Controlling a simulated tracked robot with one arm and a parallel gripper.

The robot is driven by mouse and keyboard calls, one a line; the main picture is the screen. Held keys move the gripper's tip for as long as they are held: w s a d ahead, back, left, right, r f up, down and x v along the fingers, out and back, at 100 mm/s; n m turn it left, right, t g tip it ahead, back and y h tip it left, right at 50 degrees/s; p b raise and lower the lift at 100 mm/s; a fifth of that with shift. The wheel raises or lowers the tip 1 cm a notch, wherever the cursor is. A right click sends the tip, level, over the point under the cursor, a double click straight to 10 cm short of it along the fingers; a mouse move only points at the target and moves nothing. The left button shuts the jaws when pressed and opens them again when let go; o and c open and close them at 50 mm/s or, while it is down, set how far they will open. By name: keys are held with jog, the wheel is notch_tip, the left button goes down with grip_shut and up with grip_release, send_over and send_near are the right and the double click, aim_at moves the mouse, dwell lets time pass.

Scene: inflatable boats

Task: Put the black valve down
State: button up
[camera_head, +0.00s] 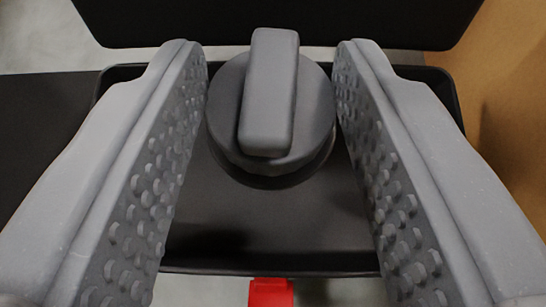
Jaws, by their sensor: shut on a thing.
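The black valve (268,100) is a round dark cap with a raised bar handle across its top. It sits between the tips of my gripper (271,95), whose two grey dimpled fingers touch its left and right sides. My gripper is shut on the valve. Below the valve is a dark shallow tray (270,225) with a raised rim. Whether the valve's underside touches the tray floor cannot be told.
A small red piece (270,292) shows below the tray's near edge. A black panel (280,20) lies beyond the tray. A brown surface (510,90) is at the right, and a dark flat surface (45,125) at the left. The tray's near part is bare.

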notch_tip(320, 180, down, 9)
jog(key=b, duration=0.2)
jog(key=shift+f+b, duration=0.2)
jog(key=shift+b, duration=0.15)
jog(key=shift+c, duration=0.4)
jog(key=o, duration=1.1)
jog(key=shift+r, duration=0.1)
jog(key=p+v, duration=0.2)
jog(key=v, duration=0.7)
jog(key=shift+s+r, duration=0.15)
jog(key=shift+s+d+r+p, duration=0.2)
jog(key=shift+s+p, duration=0.2)
jog(key=shift+p, duration=0.2)
jog(key=shift+p+v, duration=0.5)
jog(key=shift+v, duration=0.3)
jog(key=shift+a, duration=0.2)
